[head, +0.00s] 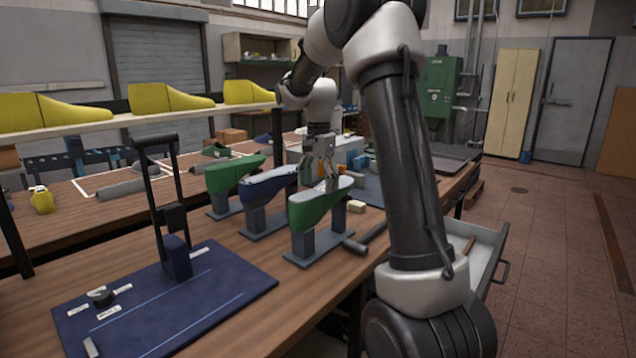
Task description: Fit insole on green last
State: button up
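Two green lasts stand sole-up on posts on the bench. The near green last (308,212) is in front, and the far green last (228,178) is at the back left. A blue last (262,190) stands between them. My gripper (328,184) points down just over the near green last, close to its top. A pale, flat surface (312,195) lies along that last's top; I cannot tell whether it is an insole or the last's own sole face. The fingertips are small and overlap the last, so whether they hold anything is unclear.
A dark blue mat (235,288) with a black upright stand (175,255) lies at the front left of the bench (110,240). A dark rod (366,238) and a small wooden block (356,207) lie right of the near last. An open drawer (482,258) juts out at the right.

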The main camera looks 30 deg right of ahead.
notch_tip(320, 180, up, 12)
dwell(0.6)
jog(key=shift+d, duration=0.1)
dwell(0.4)
jog(key=s+f+n, duration=0.4)
jog(key=f+n, duration=0.1)
jog(key=n, duration=0.2)
jog(key=s+a+f+n+t, duration=0.1)
jog(key=s+a+n+t, duration=0.1)
jog(key=s, duration=1.1)
jog(key=s+a+f+n+t, duration=0.1)
jog(key=s+a+n, duration=0.4)
jog(key=s, duration=0.8)
jog(key=shift+s+a+t, duration=0.15)
jog(key=shift+s+t, duration=0.25)
jog(key=shift+t, duration=0.3)
